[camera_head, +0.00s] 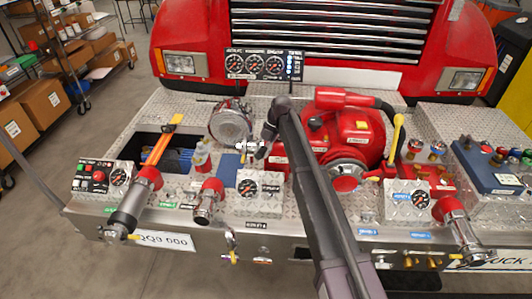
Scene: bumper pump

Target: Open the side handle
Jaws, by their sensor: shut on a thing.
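My gripper (259,155) reaches down over the middle of the bumper deck, just right of a silver round drum-shaped fitting (230,120). Its jaws are small and dark here. They look closed on a small pale handle (247,149) at the lower right of that fitting, which I take to be the side handle. My gripper hides part of it, and its exact angle is hard to tell.
A red pump (345,135) with a yellow lever (398,130) stands close to the right of my arm. A gauge box (260,190) is just below my gripper. A gauge panel (264,65) stands behind. Hose fittings (208,202) line the front edge.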

